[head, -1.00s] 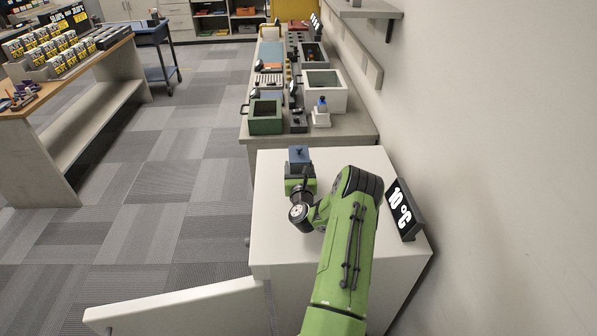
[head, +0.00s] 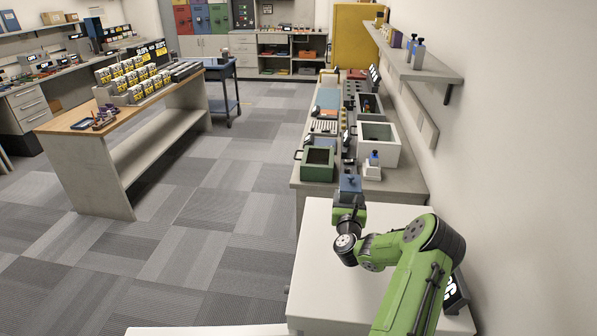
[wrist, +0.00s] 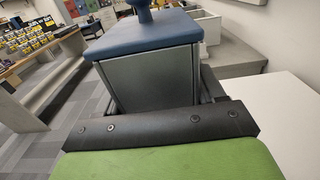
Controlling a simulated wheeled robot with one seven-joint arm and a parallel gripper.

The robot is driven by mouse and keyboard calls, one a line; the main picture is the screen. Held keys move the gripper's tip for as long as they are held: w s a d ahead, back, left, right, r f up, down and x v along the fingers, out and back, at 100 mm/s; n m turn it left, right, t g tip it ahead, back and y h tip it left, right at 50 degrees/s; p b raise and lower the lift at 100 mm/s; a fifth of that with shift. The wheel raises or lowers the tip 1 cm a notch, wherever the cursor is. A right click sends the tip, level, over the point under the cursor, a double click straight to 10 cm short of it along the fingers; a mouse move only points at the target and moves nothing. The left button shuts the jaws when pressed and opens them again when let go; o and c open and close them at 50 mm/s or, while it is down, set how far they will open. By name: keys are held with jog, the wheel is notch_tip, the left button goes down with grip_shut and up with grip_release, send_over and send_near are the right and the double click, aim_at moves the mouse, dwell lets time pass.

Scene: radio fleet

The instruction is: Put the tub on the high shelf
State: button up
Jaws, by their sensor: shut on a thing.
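The tub is a small grey box with a blue knobbed lid (head: 350,184); it fills the middle of the wrist view (wrist: 150,75). My gripper (head: 349,199) is shut on it and holds it upright, near the far edge of the white cabinet top. The gripper hides the tub's lower part in the head view. The high shelf (head: 432,68) is on the right wall, above and beyond the tub. Several small bottles and boxes stand on it, with bare surface between and around them.
A white cabinet (head: 318,262) stands under my arm, with a dark sign partly hidden behind the arm. Beyond it, a long bench holds a green open box (head: 318,164), a white open box (head: 377,150) and a white-and-blue item (head: 373,167). Open carpet lies to the left.

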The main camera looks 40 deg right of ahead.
jog(key=shift+w+a+f, duration=0.25)
jog(key=shift+a+f, duration=0.05)
jog(key=shift+a, duration=0.05)
jog(key=w+a+f+n+t+y, duration=0.2)
jog(key=a+f+n+y, duration=0.15)
jog(key=a, duration=0.35)
jog(key=w+a+f+n+t+y, duration=0.2)
jog(key=a+n+y, duration=0.1)
jog(key=a+y, duration=0.3)
jog(key=w+a+f+n+t+y, duration=0.2)
jog(key=w+a+f+n+y, duration=0.15)
jog(key=a, duration=0.45)
jog(key=s+a+r+n+g+y, duration=0.1)
jog(key=s+a+n+g+y, duration=0.1)
jog(key=a+y, duration=0.3)
jog(key=s+a+r+n+g+y, duration=0.2)
jog(key=s+a+n+g+y, duration=0.1)
jog(key=a, duration=0.8)
jog(key=s+a+r+n+g+y, duration=0.1)
jog(key=s+a+n+g+y, duration=0.1)
jog(key=s+a+n+y, duration=0.2)
jog(key=a+n+y, duration=0.1)
jog(key=a+y, duration=0.2)
jog(key=a, duration=0.2)
jog(key=shift+s+r+n, duration=0.3)
jog(key=shift+s+n, duration=0.1)
